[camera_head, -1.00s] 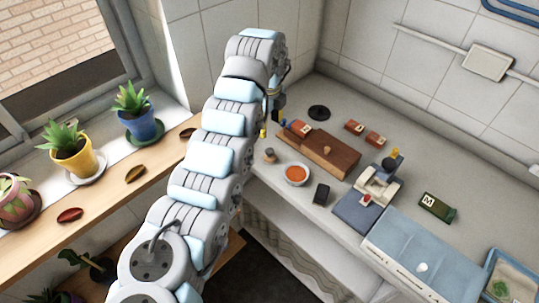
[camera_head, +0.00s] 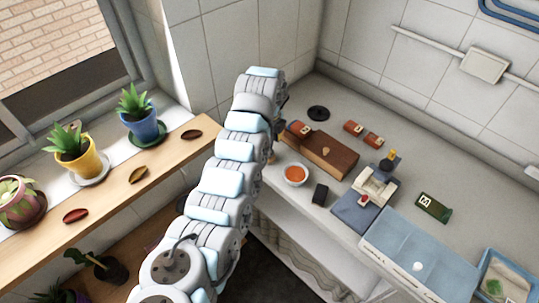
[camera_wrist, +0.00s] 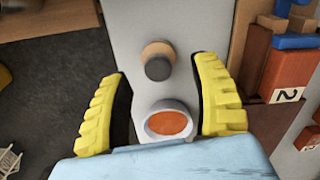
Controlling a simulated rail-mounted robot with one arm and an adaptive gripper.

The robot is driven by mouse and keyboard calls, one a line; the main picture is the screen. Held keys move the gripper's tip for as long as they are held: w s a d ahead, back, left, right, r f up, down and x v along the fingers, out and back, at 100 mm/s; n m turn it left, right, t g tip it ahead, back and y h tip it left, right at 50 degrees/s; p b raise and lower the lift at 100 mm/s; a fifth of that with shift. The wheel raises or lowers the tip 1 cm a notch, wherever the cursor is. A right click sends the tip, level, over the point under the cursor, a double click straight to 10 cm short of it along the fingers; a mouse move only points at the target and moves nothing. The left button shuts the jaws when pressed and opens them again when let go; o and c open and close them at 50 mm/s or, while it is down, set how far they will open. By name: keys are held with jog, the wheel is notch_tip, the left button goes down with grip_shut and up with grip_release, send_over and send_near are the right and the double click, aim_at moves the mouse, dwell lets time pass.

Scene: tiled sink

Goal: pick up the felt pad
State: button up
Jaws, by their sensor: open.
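A small round piece, tan with a dark grey top, is probably the felt pad (camera_wrist: 158,62). It stands on the pale counter in the wrist view; in the head view my arm hides it. My gripper (camera_wrist: 160,70) has yellow ribbed fingers, spread wide and empty. In the wrist view the piece appears between the fingertips, with a gap on both sides. I cannot tell the height above it. In the head view my arm covers the gripper.
A white bowl with orange contents (camera_wrist: 170,122) is close to the piece. A brown wooden block (camera_head: 328,155) with orange blocks stands behind the bowl. A black box (camera_head: 320,193) and a blue-grey tray (camera_head: 415,248) are to the right. The counter edge drops to the floor at left.

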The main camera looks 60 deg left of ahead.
aim_at(270, 152)
jog(key=f, duration=0.1)
jog(key=f+p, duration=0.1)
jog(key=f, duration=0.1)
jog(key=shift+d+f, duration=0.15)
jog(key=shift+d, duration=0.2)
jog(key=shift+a+f, duration=0.1)
jog(key=shift+f, duration=0.25)
grip_shut()
